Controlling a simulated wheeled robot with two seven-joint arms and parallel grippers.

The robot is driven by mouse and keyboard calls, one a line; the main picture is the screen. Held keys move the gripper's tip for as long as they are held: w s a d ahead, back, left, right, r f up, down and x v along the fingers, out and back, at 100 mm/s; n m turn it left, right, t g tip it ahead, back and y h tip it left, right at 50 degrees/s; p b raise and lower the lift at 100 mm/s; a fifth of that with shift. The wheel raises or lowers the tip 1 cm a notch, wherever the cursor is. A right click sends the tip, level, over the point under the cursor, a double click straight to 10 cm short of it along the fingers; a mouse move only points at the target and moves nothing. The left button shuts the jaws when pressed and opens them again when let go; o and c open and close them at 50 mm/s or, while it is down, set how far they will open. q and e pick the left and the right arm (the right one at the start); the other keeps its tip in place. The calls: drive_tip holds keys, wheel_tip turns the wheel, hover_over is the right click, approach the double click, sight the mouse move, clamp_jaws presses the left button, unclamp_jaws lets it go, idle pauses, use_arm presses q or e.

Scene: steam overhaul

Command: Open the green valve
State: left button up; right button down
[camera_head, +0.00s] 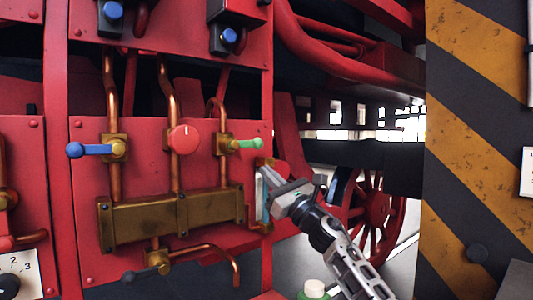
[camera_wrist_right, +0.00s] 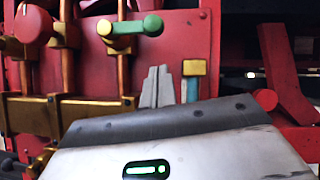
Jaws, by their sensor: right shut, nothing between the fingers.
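The green valve (camera_head: 243,144) is a short green lever on a brass fitting, set on a vertical copper pipe against the red panel. Its lever points right, roughly level; it also shows at the top of the right wrist view (camera_wrist_right: 130,27). My right gripper (camera_head: 264,196) is below and slightly right of the lever, apart from it, near the panel's right edge. Its grey fingers also show in the right wrist view (camera_wrist_right: 156,88), below the green lever. They are shut and empty. My left gripper is not in view.
A blue lever valve (camera_head: 90,150) is left and a red round knob (camera_head: 184,139) is between it and the green valve. A brass manifold (camera_head: 165,218) runs below. A yellow block with a teal bar (camera_wrist_right: 191,82) is beside the fingers. A striped pillar (camera_head: 475,130) stands right.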

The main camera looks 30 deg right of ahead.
sight(246, 144)
use_arm(q)
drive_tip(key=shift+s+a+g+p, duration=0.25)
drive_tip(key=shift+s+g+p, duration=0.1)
drive_tip(key=shift+p, duration=0.35)
use_arm(e)
drive_tip(key=r, duration=0.3)
drive_tip(key=shift+w+a+r, duration=0.2)
drive_tip(key=shift+a+r, duration=0.05)
drive_tip(key=shift+a, duration=0.05)
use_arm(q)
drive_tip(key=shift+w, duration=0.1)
use_arm(e)
drive_tip(key=shift+d+r+n, duration=0.1)
drive_tip(key=shift+r+n, duration=0.05)
drive_tip(key=shift+n, duration=0.25)
